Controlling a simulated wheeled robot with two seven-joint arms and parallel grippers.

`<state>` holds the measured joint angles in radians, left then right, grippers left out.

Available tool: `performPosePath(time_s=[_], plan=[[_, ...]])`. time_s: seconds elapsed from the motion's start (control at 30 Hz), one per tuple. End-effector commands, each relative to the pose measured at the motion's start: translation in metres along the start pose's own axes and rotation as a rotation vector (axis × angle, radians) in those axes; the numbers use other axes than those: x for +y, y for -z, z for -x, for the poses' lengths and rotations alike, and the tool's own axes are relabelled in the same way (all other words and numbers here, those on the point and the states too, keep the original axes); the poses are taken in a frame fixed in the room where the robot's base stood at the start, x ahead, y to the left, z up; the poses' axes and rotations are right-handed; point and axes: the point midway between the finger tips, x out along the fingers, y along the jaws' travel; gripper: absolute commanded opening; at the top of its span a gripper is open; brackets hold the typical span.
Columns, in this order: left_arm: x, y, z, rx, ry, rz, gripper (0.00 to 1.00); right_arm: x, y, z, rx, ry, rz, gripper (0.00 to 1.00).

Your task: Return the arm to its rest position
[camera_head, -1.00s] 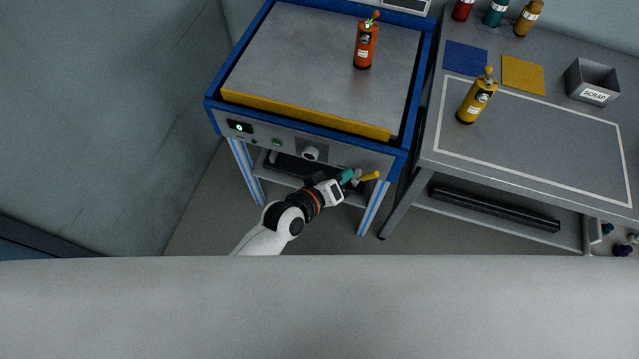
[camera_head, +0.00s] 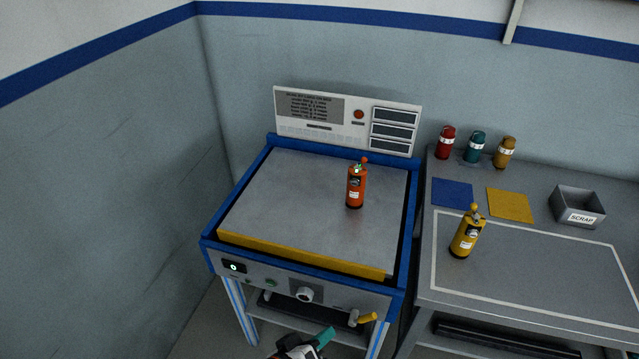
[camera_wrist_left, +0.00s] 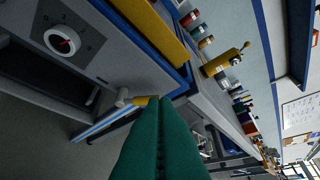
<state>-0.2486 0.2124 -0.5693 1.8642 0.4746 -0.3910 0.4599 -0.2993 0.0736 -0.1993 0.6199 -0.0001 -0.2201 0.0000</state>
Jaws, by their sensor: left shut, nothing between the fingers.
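My left gripper (camera_head: 324,336) shows at the bottom of the head view, with teal fingers in front of the machine's lower front. Its fingers are shut and empty in the left wrist view (camera_wrist_left: 160,118). They are below and left of a yellow-handled lever (camera_head: 366,319) on the machine's front panel, apart from it in the head view. In the wrist view the lever's yellow end (camera_wrist_left: 143,100) shows just beyond the fingers; I cannot tell the gap there. The rest of the left arm is mostly out of frame. My right gripper is not in view.
The blue-framed machine (camera_head: 300,215) carries an orange cylinder (camera_head: 356,187) on its grey plate. The grey table (camera_head: 560,262) at right holds a yellow cylinder (camera_head: 467,234), a scrap bin (camera_head: 578,206), coloured mats and small bottles. A control panel (camera_head: 350,119) stands behind the machine.

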Motion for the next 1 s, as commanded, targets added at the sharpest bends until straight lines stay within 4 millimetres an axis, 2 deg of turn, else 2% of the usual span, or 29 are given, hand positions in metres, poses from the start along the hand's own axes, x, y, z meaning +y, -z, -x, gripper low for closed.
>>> performPosePath(time_s=[0.13, 0.17, 0.23, 0.27, 0.37, 0.4, 0.47, 0.5, 0.6, 0.7, 0.83, 0.9, 1.0], plan=[[0.008, 0.003, -0.002, 0.003, -0.016, -0.005, 0.0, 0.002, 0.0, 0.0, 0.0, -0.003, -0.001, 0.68], [0.014, 0.005, -0.002, 0.006, -0.029, -0.01, 0.0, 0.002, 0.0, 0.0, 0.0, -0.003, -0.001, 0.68], [0.039, 0.015, -0.005, 0.02, -0.081, -0.03, 0.0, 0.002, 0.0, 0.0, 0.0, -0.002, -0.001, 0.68], [0.054, 0.02, -0.006, 0.028, -0.112, -0.042, 0.0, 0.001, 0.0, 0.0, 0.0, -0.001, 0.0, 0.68], [0.116, 0.046, -0.005, 0.073, -0.24, -0.095, 0.0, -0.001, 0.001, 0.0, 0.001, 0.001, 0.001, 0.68], [0.144, 0.06, -0.001, 0.099, -0.295, -0.119, 0.0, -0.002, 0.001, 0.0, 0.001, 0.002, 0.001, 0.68], [0.184, 0.082, 0.007, 0.144, -0.376, -0.155, 0.0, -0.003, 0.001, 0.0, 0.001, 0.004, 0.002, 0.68], [0.21, 0.097, 0.016, 0.176, -0.428, -0.179, 0.0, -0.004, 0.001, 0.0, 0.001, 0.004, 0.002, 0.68], [0.268, 0.14, 0.043, 0.275, -0.545, -0.233, 0.0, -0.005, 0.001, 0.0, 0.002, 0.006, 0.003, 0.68], [0.317, 0.187, 0.08, 0.391, -0.645, -0.28, 0.0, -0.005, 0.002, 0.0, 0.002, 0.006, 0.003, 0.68], [0.359, 0.248, 0.134, 0.552, -0.738, -0.324, 0.0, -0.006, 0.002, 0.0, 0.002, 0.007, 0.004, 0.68], [0.373, 0.277, 0.162, 0.631, -0.768, -0.342, 0.0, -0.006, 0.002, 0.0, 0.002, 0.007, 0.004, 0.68], [0.383, 0.307, 0.192, 0.718, -0.792, -0.357, 0.0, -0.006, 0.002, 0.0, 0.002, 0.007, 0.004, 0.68]])
